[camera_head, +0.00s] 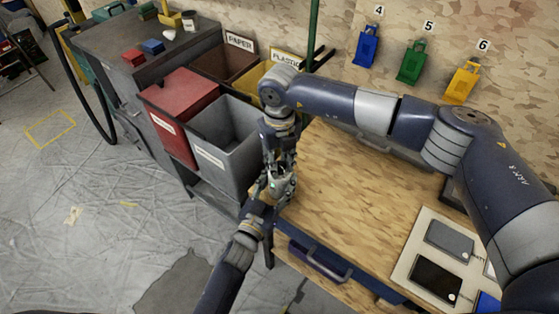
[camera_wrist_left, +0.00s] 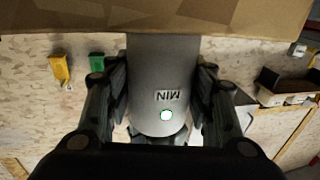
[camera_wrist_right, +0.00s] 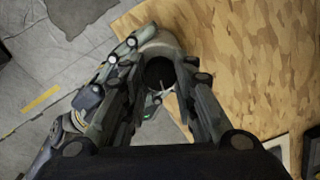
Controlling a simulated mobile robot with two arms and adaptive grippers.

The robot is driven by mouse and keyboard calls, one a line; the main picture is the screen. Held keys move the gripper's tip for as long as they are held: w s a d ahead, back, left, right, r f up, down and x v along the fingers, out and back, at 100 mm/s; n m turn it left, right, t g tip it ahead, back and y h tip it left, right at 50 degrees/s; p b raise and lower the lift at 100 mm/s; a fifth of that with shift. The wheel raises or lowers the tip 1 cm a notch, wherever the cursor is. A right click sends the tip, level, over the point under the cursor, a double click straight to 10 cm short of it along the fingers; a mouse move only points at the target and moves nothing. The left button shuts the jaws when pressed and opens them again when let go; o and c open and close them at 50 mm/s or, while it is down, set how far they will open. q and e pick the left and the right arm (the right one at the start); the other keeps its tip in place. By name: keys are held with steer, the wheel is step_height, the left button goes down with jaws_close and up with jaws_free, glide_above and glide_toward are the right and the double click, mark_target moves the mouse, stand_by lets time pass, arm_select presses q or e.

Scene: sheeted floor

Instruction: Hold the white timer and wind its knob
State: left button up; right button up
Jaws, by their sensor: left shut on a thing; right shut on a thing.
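The white timer (camera_head: 281,187) is held up beside the left edge of the wooden bench, between my two grippers. My left gripper (camera_head: 268,194) comes from below and is shut on its body. In the left wrist view the timer (camera_wrist_left: 158,85) looks grey, with "MIN" upside down and a small green-edged light, between the fingers (camera_wrist_left: 160,105). My right gripper (camera_head: 280,164) points down onto it from above. In the right wrist view its fingers (camera_wrist_right: 160,85) are shut around the dark knob (camera_wrist_right: 158,72), with the pale timer rim behind. The knob's marks are hidden.
The wooden bench top (camera_head: 335,190) is mostly clear. A board (camera_head: 412,258) with dark flat items lies at its right. A grey bin (camera_head: 225,150) and a red bin (camera_head: 180,110) stand close to the left. Several coloured bags, one green (camera_head: 411,62), hang on the wall.

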mark_target(280, 165)
steer(key=shift+w+m, duration=0.1)
steer(key=shift+m, duration=1.2)
steer(key=o, duration=1.1)
steer(key=shift+r, duration=0.15)
step_height(280, 165, up, 12)
steer(key=shift+f, duration=0.1)
